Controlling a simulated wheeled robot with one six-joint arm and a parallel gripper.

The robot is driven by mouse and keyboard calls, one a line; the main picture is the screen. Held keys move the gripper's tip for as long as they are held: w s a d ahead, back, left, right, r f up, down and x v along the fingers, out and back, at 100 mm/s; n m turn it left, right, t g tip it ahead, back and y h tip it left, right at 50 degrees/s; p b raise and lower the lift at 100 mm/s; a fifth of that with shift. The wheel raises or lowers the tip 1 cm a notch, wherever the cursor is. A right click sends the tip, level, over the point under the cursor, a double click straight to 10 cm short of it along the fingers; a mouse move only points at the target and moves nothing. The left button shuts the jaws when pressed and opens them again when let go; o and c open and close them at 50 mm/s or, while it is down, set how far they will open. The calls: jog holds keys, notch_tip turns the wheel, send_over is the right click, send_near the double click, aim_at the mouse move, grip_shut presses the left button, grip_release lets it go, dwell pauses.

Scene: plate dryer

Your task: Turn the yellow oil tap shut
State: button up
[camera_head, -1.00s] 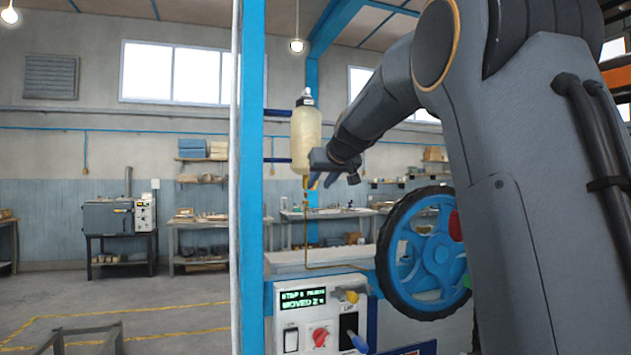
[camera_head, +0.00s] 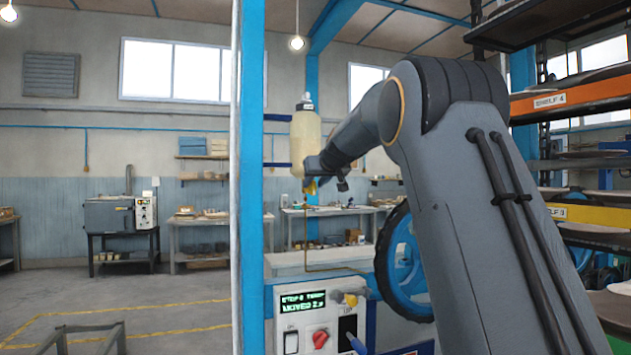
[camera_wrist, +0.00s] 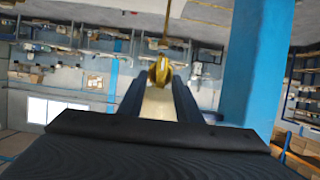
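The yellow oil tap (camera_head: 309,187) sits under a cream oil bottle (camera_head: 305,139) with a dark cap. A thin pipe runs down from it. In the wrist view the tap (camera_wrist: 159,72) lies at the fingertips, roughly centred between them, and the bottle (camera_wrist: 158,106) shows behind, between the fingers. My gripper (camera_wrist: 157,85) is open, its two dark fingers apart on either side of the tap. I cannot tell whether either finger touches it. In the head view my gripper (camera_head: 313,176) is small and partly overlaps the bottle's bottom and the tap.
A blue post (camera_head: 250,180) stands left of the bottle. Below are a control panel (camera_head: 318,318) with a red knob and a lit display, and a blue wheel (camera_head: 400,262) partly hidden by my arm. Plate shelves (camera_head: 575,103) stand at the right.

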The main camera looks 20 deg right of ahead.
grip_shut()
